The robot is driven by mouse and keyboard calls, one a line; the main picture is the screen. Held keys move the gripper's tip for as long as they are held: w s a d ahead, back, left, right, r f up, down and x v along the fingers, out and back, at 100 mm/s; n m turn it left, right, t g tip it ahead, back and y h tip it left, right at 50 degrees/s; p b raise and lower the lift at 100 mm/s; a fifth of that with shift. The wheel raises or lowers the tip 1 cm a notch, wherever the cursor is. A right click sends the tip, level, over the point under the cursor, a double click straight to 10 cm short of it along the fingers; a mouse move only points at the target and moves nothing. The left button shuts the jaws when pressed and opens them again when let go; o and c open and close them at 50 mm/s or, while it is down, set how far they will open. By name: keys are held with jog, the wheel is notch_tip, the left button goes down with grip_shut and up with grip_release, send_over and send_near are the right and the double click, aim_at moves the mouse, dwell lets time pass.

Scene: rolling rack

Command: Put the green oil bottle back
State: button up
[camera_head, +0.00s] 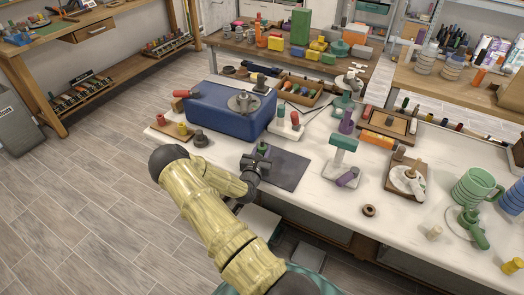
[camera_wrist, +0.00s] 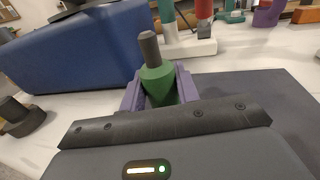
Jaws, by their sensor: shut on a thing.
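The green oil bottle (camera_wrist: 157,83) has a dark cap and stands upright between the purple fingers of my gripper (camera_wrist: 160,90) in the wrist view. My gripper is shut on it. In the head view my gripper (camera_head: 258,162) is over the dark mat (camera_head: 285,172), and a small green part of the bottle (camera_head: 262,148) shows above it. The bottle's lower part is hidden by my gripper, so I cannot tell if it touches the mat. Behind it is a white holder (camera_head: 287,130) with a green and a red-topped item; the holder also shows in the wrist view (camera_wrist: 190,49).
A blue box (camera_head: 228,112) stands left of the holder. A wooden block with small knobs (camera_head: 175,132) and a dark round piece (camera_head: 201,138) are at the left edge. A green-topped stand (camera_head: 343,144) is to the right. White bench around the ring (camera_head: 369,210) is clear.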

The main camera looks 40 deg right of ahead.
jog(key=shift+f, duration=0.1)
jog(key=o, duration=1)
jog(key=shift+c, duration=0.2)
jog(key=shift+r, duration=0.2)
jog(key=v, duration=1.2)
jog(key=shift+b, duration=0.4)
